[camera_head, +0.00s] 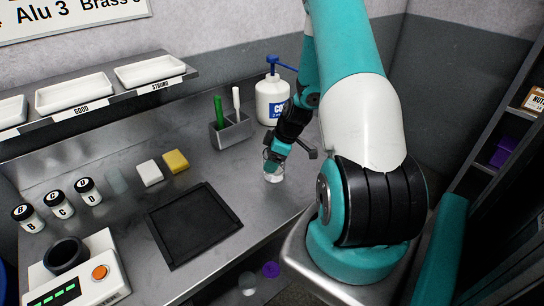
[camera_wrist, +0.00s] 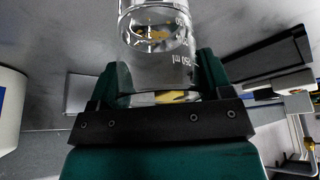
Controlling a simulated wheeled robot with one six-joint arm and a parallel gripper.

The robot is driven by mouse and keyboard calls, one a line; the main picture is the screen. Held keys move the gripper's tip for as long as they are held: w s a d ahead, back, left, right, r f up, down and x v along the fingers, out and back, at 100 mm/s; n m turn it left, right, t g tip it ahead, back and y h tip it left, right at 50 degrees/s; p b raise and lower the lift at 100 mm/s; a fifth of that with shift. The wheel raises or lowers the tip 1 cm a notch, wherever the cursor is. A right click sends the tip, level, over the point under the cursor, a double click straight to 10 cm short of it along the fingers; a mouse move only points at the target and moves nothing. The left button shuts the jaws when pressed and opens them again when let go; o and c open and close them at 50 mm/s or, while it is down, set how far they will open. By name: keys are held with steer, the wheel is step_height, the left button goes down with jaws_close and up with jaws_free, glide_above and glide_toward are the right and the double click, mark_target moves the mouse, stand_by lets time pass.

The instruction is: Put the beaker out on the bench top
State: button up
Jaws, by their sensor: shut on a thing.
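The clear glass beaker (camera_head: 274,174) is at the end of my gripper (camera_head: 274,154), over the right part of the grey bench top (camera_head: 262,212). In the wrist view the beaker (camera_wrist: 155,68) stands between the two fingers of my gripper (camera_wrist: 157,78), and ml marks show on its wall. My gripper is shut on it. The beaker looks roughly upright. I cannot tell whether its base touches the bench or hangs just above it.
A black tray (camera_head: 193,222), a white block (camera_head: 149,173) and a yellow block (camera_head: 176,161) lie to the left. A brush caddy (camera_head: 232,131) and a white bottle (camera_head: 271,98) stand behind. Lidded jars (camera_head: 88,190) and a device (camera_head: 78,275) are far left. Bench around the beaker looks bare.

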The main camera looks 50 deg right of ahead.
steer(key=shift+f, duration=0.15)
steer(key=o, duration=1.1)
